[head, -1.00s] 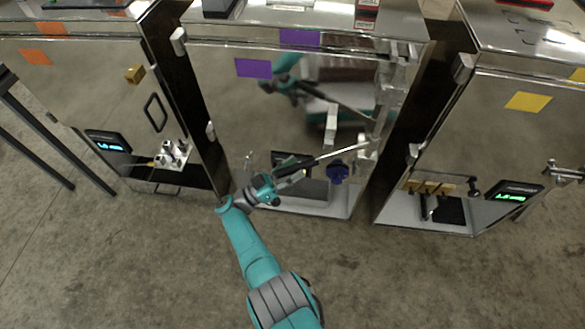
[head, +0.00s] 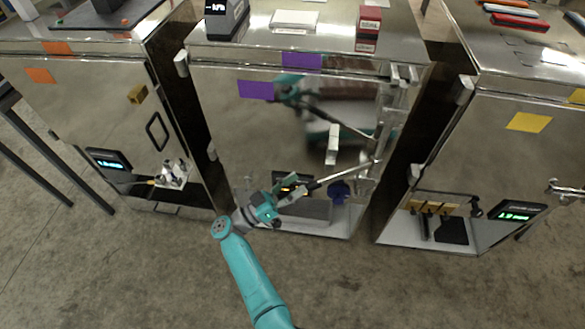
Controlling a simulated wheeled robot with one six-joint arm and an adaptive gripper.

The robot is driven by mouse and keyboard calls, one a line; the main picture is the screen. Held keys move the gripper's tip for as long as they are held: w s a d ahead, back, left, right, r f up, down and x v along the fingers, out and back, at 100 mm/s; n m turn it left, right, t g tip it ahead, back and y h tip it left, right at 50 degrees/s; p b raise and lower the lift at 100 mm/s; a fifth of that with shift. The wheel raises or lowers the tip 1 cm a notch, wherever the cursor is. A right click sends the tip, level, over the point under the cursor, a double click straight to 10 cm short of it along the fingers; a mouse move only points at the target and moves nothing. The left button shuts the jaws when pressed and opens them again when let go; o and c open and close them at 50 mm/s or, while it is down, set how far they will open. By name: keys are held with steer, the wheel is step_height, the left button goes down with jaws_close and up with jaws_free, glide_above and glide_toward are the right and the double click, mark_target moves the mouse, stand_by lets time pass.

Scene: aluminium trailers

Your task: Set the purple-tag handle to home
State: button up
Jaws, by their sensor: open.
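The purple tags (head: 256,90) mark the middle metal cabinet (head: 225,125). A long thin metal bar handle (head: 345,174) crosses the lower right of its door, sloping up to the right toward the door's right edge. My gripper (head: 290,194) is open at the lower middle of this door, by the bar's left end. I cannot tell whether its fingers touch the bar or stand around it. The gripper partly hides a dark display panel behind it.
An orange-tagged cabinet (head: 100,90) stands to the left and a yellow-tagged cabinet (head: 520,160) to the right, with narrow dark gaps between. The glossy middle door mirrors my arm. Boxes (head: 369,27) lie on top. The concrete floor (head: 430,290) in front is clear.

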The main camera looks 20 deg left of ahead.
mark_target(279, 196)
steer(key=shift+m+g+h, duration=0.3)
steer(key=shift+m+h, duration=0.2)
steer(key=shift+m, duration=0.4)
steer(key=r, duration=0.2)
steer(key=w+r, duration=0.1)
steer(key=r, duration=0.3)
steer(key=shift+w+a+r, duration=0.15)
steer(key=shift+a+r, duration=0.1)
steer(key=shift+r, duration=0.15)
steer(key=f, duration=0.2)
steer(key=f+n, duration=0.1)
steer(key=s+f+n+y, duration=0.1)
steer(key=f, duration=0.1)
steer(key=shift+s+d+f, duration=0.1)
steer(key=shift+d+f, duration=0.2)
steer(key=shift+s+a+f+t, duration=0.15)
steer(key=shift+s+a+t, duration=0.15)
steer(key=shift+s+t, duration=0.15)
steer(key=shift+n, duration=0.3)
steer(key=shift+f+v, duration=0.25)
steer(key=shift+v, duration=1.9)
steer(key=v, duration=0.7)
steer(key=shift+f, duration=0.1)
steer(key=shift+c, duration=0.3)
